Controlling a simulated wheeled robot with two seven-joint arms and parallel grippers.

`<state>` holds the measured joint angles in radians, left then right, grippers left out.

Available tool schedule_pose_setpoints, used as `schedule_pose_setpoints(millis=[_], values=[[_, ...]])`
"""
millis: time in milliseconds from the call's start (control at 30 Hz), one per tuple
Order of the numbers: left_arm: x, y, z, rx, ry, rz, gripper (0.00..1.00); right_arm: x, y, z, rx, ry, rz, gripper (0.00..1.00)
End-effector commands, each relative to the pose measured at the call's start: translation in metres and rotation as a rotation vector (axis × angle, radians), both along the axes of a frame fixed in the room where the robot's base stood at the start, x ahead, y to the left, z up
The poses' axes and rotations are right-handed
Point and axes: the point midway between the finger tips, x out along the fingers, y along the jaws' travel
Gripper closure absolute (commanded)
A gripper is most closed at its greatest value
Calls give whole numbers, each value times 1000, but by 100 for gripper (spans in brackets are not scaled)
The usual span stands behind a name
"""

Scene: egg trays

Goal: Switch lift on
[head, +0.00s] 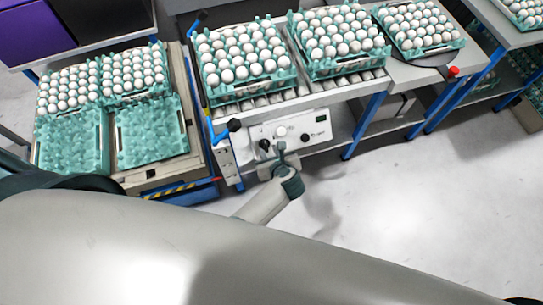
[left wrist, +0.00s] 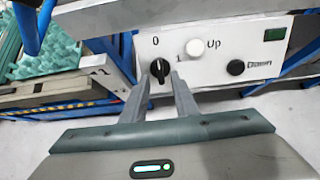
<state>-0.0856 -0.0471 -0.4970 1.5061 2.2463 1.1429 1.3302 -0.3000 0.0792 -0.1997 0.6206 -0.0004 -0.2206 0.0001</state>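The white lift control panel (head: 318,127) is on the front of the middle table. It also shows in the left wrist view (left wrist: 215,72). It has a black rotary knob (left wrist: 159,69) marked 0 and 1, a white Up button (left wrist: 195,48), a black Down button (left wrist: 235,67) and a dark green rectangle (left wrist: 275,35). The knob's grip looks roughly upright, towards 0. My left gripper (head: 279,153) is in front of the panel. Its fingers (left wrist: 160,84) are apart, one on each side of the knob; I cannot tell whether they touch it. My right gripper is not in view.
A lift with egg trays (head: 68,152) stands left of the panel; two front trays look empty. Full egg trays (head: 277,91) stand on the tables behind. A red button (head: 453,71) is at the right table's edge. Open floor (head: 420,200) lies to the right.

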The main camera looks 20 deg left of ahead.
Motion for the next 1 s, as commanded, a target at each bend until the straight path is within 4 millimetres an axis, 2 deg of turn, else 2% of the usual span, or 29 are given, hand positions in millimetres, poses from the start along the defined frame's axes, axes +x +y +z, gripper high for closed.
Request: schedule_pose_setpoints(millis=[33,300,800,900,1000], values=[[4,2,-8,-1,-1,1,73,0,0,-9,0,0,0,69],[20,13,-24,0,0,0,73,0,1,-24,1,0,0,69],[25,16,-27,1,-1,0,73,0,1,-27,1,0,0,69],[25,16,-26,1,-1,0,97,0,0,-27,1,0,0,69],[25,16,-27,1,-1,0,100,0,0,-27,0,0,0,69]])
